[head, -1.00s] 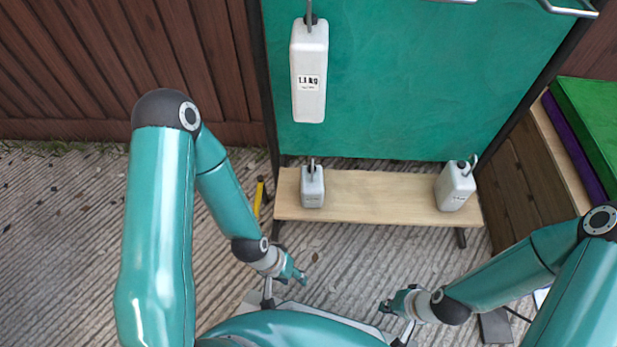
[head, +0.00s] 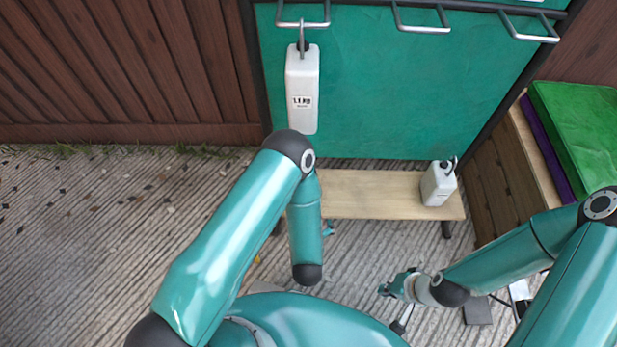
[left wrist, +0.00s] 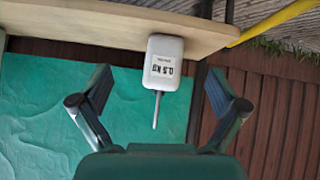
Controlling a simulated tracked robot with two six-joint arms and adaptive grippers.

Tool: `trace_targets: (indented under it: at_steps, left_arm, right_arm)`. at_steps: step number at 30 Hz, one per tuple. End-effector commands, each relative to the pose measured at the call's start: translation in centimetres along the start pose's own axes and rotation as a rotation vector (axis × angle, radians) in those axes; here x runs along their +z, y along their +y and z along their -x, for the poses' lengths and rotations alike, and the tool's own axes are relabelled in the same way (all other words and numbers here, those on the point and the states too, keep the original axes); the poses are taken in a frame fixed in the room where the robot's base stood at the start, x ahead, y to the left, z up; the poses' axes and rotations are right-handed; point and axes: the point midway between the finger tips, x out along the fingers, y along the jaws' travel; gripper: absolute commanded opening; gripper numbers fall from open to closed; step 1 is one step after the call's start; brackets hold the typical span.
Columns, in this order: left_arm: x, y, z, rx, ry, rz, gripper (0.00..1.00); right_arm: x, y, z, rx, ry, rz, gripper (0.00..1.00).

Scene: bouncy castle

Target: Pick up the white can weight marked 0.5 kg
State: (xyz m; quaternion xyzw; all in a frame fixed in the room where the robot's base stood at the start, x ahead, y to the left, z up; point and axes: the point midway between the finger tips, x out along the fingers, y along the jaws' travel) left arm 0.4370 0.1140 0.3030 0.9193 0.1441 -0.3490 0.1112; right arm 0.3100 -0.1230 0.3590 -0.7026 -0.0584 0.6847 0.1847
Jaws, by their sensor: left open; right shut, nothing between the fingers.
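The white can weight marked 0.5 kg (left wrist: 163,62) shows in the left wrist view, upside down in the picture, at the edge of the wooden shelf (left wrist: 90,22), its metal hook pointing toward my gripper. My left gripper (left wrist: 158,88) is open, with one finger on each side of the can in the picture; no contact shows. In the head view this can is hidden behind my left arm, which crosses the left end of the shelf (head: 375,195). My right gripper (head: 384,290) is shut and empty, low in front of the shelf.
A white can marked about 1.1 kg (head: 302,90) hangs from a bar on the green board (head: 400,100). Another white can (head: 438,184) stands at the shelf's right end. Green and purple mats (head: 580,130) lie at the right. The shelf's middle is clear.

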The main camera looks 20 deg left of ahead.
Motion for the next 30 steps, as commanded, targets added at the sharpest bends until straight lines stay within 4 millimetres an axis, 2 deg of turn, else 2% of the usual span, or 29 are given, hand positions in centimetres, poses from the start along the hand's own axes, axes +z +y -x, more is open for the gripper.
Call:
trace_targets:
  at_steps: [1, 3, 7, 10, 14, 24, 30]
  left_arm:
    - [-1.2, 0.4, 1.3, -0.017, 0.079, -0.022, 0.98]
    - [-2.3, 0.6, 2.1, -0.04, 0.183, -0.043, 0.98]
    - [-3.6, 0.8, 3.2, -0.062, 0.309, -0.072, 0.98]
    - [-4.1, 0.8, 3.0, -0.07, 0.348, -0.078, 0.98]
    - [-4.7, 0.5, 1.1, -0.074, 0.356, -0.076, 0.98]
    - [-7.1, 0.1, -5.5, -0.071, 0.355, -0.077, 0.98]
    - [-7.9, 0.1, -7.2, -0.069, 0.352, -0.08, 0.98]
  right_arm:
    - [0.0, -0.6, 1.6, 0.0, 0.0, 0.0, 0.0]
    - [0.0, -0.8, 2.3, 0.0, 0.0, 0.0, 0.0]
    - [0.0, -1.1, 3.0, 0.0, -0.001, 0.0, 0.0]
    - [0.0, -1.0, 2.8, 0.0, -0.001, 0.0, 0.0]
    - [0.0, -0.7, 1.9, 0.0, -0.001, 0.0, 0.0]
    - [0.0, 0.0, 0.0, 0.0, -0.001, 0.0, 0.0]
    - [0.0, 0.1, -0.3, 0.0, -0.001, 0.0, 0.0]
